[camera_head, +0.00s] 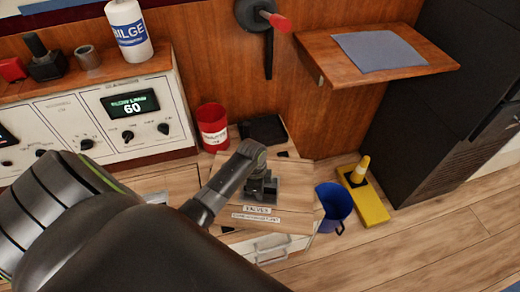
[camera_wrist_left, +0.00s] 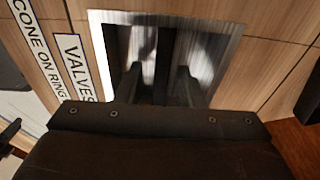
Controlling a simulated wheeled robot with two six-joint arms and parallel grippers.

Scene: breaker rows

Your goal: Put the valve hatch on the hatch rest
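The valve hatch appears to be the pale wooden panel (camera_head: 296,196) labelled VALVES on top of the low cabinet, lying flat. In the left wrist view, its wood (camera_wrist_left: 262,62) surrounds a shiny metal plate (camera_wrist_left: 222,45). My left gripper (camera_head: 263,188) is over the panel, and in the left wrist view its two fingers (camera_wrist_left: 158,85) stand apart above the plate. I see nothing clearly held between them; contact with the plate is unclear. The hatch rest may be the wooden wall shelf (camera_head: 325,57) with a grey-blue mat (camera_head: 380,52). My right gripper is not in view.
A red can (camera_head: 212,127) and a black tray (camera_head: 263,130) are behind the panel. A blue bucket (camera_head: 333,206) and a yellow stand with a cone (camera_head: 362,192) are on the floor at right. A red-handled lever (camera_head: 268,18) is on the wall.

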